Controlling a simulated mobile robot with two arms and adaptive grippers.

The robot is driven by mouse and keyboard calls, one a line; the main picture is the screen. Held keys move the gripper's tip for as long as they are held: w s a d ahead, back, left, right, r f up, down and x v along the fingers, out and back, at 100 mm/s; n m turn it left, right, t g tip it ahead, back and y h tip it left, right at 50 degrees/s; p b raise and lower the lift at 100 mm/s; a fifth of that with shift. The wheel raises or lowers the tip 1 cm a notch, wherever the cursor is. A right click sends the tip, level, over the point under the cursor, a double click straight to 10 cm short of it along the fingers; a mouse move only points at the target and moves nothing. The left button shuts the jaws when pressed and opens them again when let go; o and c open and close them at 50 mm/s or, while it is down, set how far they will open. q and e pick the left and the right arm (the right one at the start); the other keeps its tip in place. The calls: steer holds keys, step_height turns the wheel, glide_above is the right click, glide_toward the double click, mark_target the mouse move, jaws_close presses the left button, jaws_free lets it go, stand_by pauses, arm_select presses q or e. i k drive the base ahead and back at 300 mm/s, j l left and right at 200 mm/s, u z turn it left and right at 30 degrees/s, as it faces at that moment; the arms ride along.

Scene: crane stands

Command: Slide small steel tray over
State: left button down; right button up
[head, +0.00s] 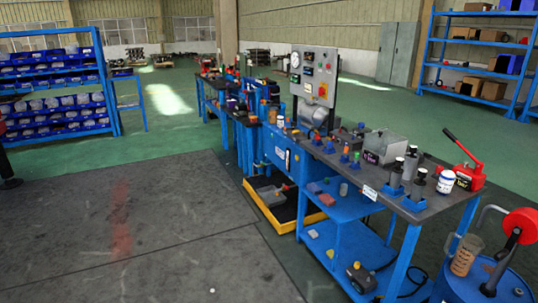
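I cannot pick out a small steel tray with certainty. The long blue workbench (410,205) with a dark top runs from the front right to the back, crowded with small items. A grey metal box (391,146) stands on it, and low grey pieces near it are too small to tell apart. A black tray with a yellow rim (267,209) lies on the floor by the bench, with something grey in it. Neither of my grippers is in view.
A control panel (316,75) rises from the bench. A red hand pump (468,172) and white jar (446,182) stand near its right end. A blue drum (483,285) is at the front right. Blue shelving (105,85) is at left. The grey floor (120,220) in front is clear.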

mark_target(267, 193)
steer(key=i+j+u, duration=0.45)
steer(key=i, duration=0.3)
steer(key=i+u, duration=0.25)
steer(key=i, duration=0.15)
steer(key=i+j, duration=0.1)
steer(key=i, duration=0.85)
steer(key=i+j, duration=0.15)
steer(key=i, duration=0.8)
steer(key=i+z, duration=0.15)
steer(key=i, duration=0.45)
steer(key=i+j+z, duration=0.2)
steer(key=i, duration=0.45)
steer(key=i+j+z, duration=0.15)
steer(key=i, duration=0.45)
